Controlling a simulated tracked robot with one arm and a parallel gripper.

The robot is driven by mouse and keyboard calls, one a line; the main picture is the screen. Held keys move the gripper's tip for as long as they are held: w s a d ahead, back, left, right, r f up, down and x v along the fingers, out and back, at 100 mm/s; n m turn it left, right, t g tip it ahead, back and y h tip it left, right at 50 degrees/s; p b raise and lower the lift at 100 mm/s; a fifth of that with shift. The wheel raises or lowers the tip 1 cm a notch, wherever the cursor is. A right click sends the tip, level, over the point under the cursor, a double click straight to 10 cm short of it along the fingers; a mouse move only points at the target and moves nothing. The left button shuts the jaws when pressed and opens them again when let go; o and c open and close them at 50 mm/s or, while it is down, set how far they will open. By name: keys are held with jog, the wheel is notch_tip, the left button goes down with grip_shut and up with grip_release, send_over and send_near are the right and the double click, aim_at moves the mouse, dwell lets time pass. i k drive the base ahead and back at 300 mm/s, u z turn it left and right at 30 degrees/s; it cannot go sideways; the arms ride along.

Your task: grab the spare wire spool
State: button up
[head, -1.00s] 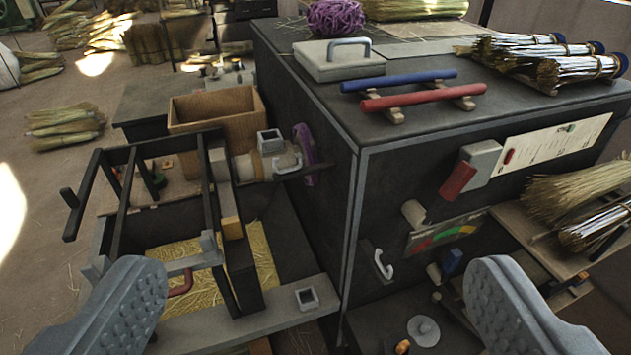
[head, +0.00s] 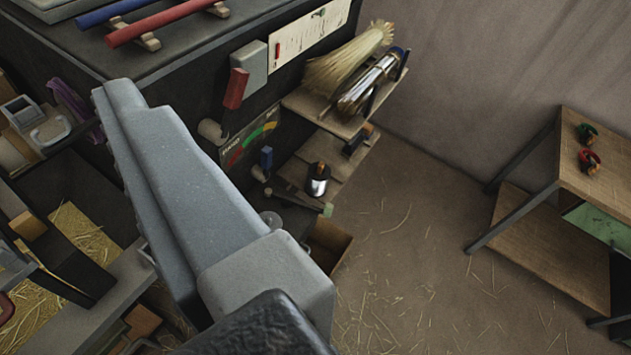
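A small spool (head: 318,180), silver in the middle with a dark lower rim, stands upright on a low wooden shelf (head: 341,160) at the right side of the dark machine. It looks like the spare wire spool. My gripper (head: 120,100) is seen nearly side-on, its grey fingers overlapping in the view, so the gap between them is hidden. The fingers point up and left, to the left of the spool in the picture and apart from it. No object shows in the gripper.
A red-handled lever (head: 236,88) and a coloured gauge (head: 250,138) are on the machine front. Above the spool, a shelf holds straw and a silver-wrapped bundle (head: 372,84). A wooden table (head: 590,185) stands at the right. The floor between is clear apart from loose straw.

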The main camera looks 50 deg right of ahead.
aim_at(316, 184)
jog(key=u, duration=1.85)
jog(key=k, duration=1.4)
jog(key=z, duration=1.95)
jog(key=i, duration=1)
jog(key=z, duration=0.05)
